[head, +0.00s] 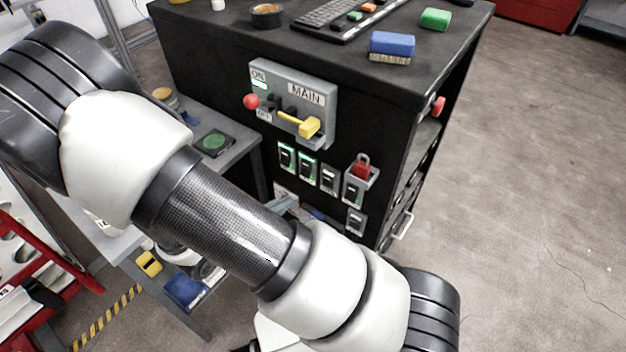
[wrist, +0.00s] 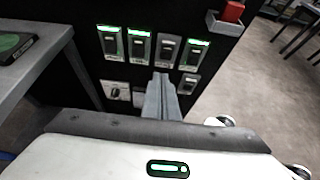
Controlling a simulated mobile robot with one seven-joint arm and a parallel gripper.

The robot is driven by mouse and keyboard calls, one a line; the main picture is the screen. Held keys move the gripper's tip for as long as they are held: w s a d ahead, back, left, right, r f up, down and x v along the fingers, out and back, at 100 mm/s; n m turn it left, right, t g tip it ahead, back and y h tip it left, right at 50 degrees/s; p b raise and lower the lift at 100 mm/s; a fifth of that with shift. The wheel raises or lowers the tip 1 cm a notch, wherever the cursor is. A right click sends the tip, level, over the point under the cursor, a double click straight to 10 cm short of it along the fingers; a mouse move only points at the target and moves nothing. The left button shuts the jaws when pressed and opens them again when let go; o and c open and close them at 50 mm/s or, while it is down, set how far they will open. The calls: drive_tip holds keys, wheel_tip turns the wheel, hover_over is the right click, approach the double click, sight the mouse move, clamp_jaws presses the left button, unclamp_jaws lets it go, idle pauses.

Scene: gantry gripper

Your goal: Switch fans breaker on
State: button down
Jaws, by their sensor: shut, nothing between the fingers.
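A row of breaker switches is on the front of the black cabinet (head: 208,75); their labels are too small to read, so I cannot tell which is fans. In the wrist view, the first breaker (wrist: 111,41), second breaker (wrist: 139,46) and fourth breaker (wrist: 192,54) show green strips. The third breaker (wrist: 167,50) and the lower breaker (wrist: 187,84) show no green. My gripper (wrist: 160,76) is shut and empty, its tips just below the third breaker and left of the lower one; contact is unclear. In the head view my arm hides most of it.
A red padlock (head: 362,166) sits above the fourth breaker. The main panel (head: 322,80) with its yellow lever (head: 304,125) is above the row. A rotary knob (wrist: 115,91) is lower left. A grey side table (head: 232,160) stands left of the cabinet; open floor lies right.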

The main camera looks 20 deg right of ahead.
sight(322, 174)
drive_tip(key=shift+w+d+r+b+x, duration=0.15)
drive_tip(key=shift+r+x, duration=0.3)
drive_tip(key=shift+x, duration=1.6)
drive_tip(key=shift+w+d+r+b+x, duration=0.1)
drive_tip(key=shift+d+r+b+x, duration=0.25)
drive_tip(key=shift+x, duration=1.75)
drive_tip(key=shift+w+d+r+b+x, duration=0.15)
drive_tip(key=shift+r+x, duration=0.35)
drive_tip(key=shift+x, duration=1.55)
drive_tip(key=shift+s, duration=0.1)
drive_tip(key=shift+d+r+p, duration=0.2)
drive_tip(key=shift+r+p, duration=0.2)
drive_tip(key=shift+p, duration=0.1)
drive_tip(key=shift+w+d+f+g+y, duration=0.1)
drive_tip(key=shift+w+d+g+y, duration=0.2)
drive_tip(key=shift+g+y, duration=0.2)
drive_tip(key=shift+a, duration=0.15)
drive_tip(key=shift+r+p, duration=0.7)
drive_tip(key=shift+r, duration=0.15)
